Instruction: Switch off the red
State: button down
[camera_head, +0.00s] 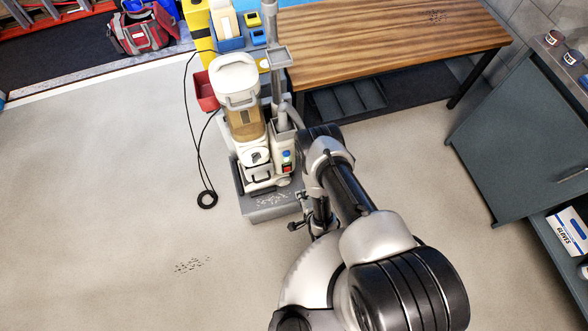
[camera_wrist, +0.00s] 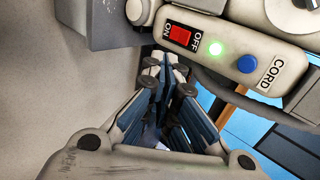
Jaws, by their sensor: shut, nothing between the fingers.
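The red rocker switch (camera_wrist: 180,38) sits on a cream panel of the upright machine, between the printed words ON and OFF. A green light (camera_wrist: 216,48) glows beside it, and a blue button (camera_wrist: 247,65) marked CORD is further right. Which side of the rocker is pressed in is not clear. In the head view the red switch (camera_head: 286,168) is small, low on the machine's right side. My gripper (camera_wrist: 163,68) is shut and empty, its tips just below the switch in the wrist view and seemingly apart from it. In the head view my gripper (camera_head: 299,205) is partly hidden by my arm.
The cream upright machine (camera_head: 239,75) stands on a grey base (camera_head: 268,214). A black cord (camera_head: 199,155) lies on the floor to its left. A wooden table (camera_head: 390,35) stands behind and a dark cabinet (camera_head: 520,130) at right. The floor at left is mostly clear.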

jog(key=shift+w+a+r, duration=0.1)
jog(key=shift+w, duration=0.25)
jog(key=b, duration=0.6)
send_near(287, 169)
jog(key=w+f, duration=0.4)
jog(key=f, duration=0.1)
jog(key=shift+w+r, duration=0.3)
jog(key=shift+w, duration=0.15)
jog(key=shift+s, duration=0.1)
